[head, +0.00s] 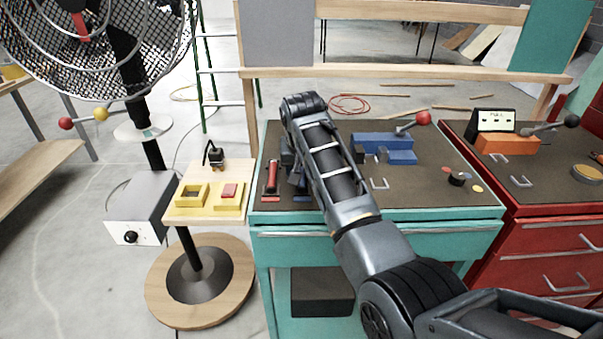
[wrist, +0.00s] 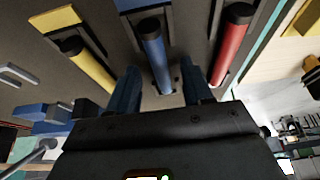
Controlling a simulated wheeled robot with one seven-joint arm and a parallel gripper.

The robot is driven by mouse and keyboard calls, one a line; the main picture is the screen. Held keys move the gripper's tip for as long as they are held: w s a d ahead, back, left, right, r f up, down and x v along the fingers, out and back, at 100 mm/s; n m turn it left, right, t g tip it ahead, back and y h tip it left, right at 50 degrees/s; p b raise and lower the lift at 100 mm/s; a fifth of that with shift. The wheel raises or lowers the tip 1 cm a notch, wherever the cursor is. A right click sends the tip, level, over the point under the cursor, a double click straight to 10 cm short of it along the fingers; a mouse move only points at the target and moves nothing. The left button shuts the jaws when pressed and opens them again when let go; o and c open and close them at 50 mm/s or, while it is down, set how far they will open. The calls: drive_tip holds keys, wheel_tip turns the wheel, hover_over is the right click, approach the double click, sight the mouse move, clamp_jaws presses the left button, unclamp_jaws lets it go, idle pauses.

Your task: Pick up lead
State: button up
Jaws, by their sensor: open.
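Three stick-like leads with black ends lie in a row in the wrist view: a yellow lead (wrist: 88,65), a blue lead (wrist: 157,55) and a red lead (wrist: 231,48). The red lead also shows in the head view (head: 271,176), at the left end of the teal bench. My gripper (wrist: 161,78) is open, with one finger on each side of the blue lead. I cannot tell whether the fingers touch it. In the head view my arm hides the yellow lead and most of the blue lead.
The teal bench (head: 420,185) carries a blue block device (head: 385,142) with a red-knobbed lever (head: 423,118). A small wooden stand (head: 180,212) with yellow boxes is to the left. A red cabinet (head: 530,240) stands to the right.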

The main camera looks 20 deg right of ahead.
drive_tip(key=shift+w+f, duration=0.15)
drive_tip(key=shift+f, duration=0.2)
drive_tip(key=shift+c, duration=0.2)
clamp_jaws()
